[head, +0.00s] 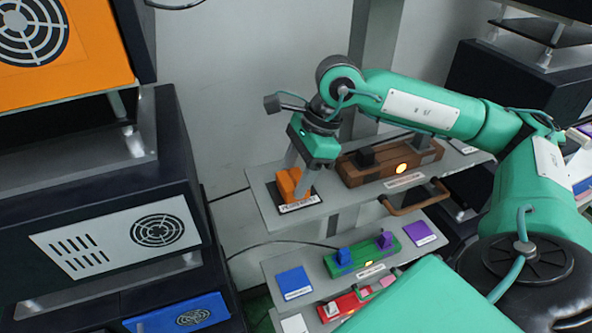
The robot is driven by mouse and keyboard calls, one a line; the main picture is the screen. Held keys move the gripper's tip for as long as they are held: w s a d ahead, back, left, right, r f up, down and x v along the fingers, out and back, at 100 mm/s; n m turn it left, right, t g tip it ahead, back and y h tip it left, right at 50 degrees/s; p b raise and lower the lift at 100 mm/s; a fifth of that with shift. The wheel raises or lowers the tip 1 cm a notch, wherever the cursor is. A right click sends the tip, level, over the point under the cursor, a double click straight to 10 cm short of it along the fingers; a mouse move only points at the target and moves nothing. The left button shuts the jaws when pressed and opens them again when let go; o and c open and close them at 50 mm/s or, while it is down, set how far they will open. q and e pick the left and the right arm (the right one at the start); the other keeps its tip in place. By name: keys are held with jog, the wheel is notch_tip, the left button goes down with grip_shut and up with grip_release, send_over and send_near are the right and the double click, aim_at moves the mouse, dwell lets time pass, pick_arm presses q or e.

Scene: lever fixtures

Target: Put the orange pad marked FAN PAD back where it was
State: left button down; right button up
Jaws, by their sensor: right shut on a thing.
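The orange pad (289,188) is at the left end of the upper grey shelf. It looks like a small orange block, and its own lettering cannot be read. My right gripper (300,183) reaches down from above and is shut on the orange pad. The pad is over or on a dark patch with a white label (299,206); I cannot tell whether it touches it. The fingers hide part of the pad. My left gripper is not in view.
A brown lever box (365,175) with a lit orange lamp stands right of the pad. A lower shelf holds a green lever box (365,257), a blue pad (293,282) and a purple pad (421,233). Lower still is a red box (343,304). Dark cabinets (100,200) stand left.

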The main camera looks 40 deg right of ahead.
jog(key=o, duration=0.5)
jog(key=shift+f, duration=0.1)
jog(key=o, duration=0.4)
jog(key=shift+r, duration=0.25)
jog(key=shift+b+v, duration=2.3)
jog(key=shift+v, duration=3.7)
jog(key=shift+s+d+f, duration=0.1)
jog(key=shift+f, duration=0.1)
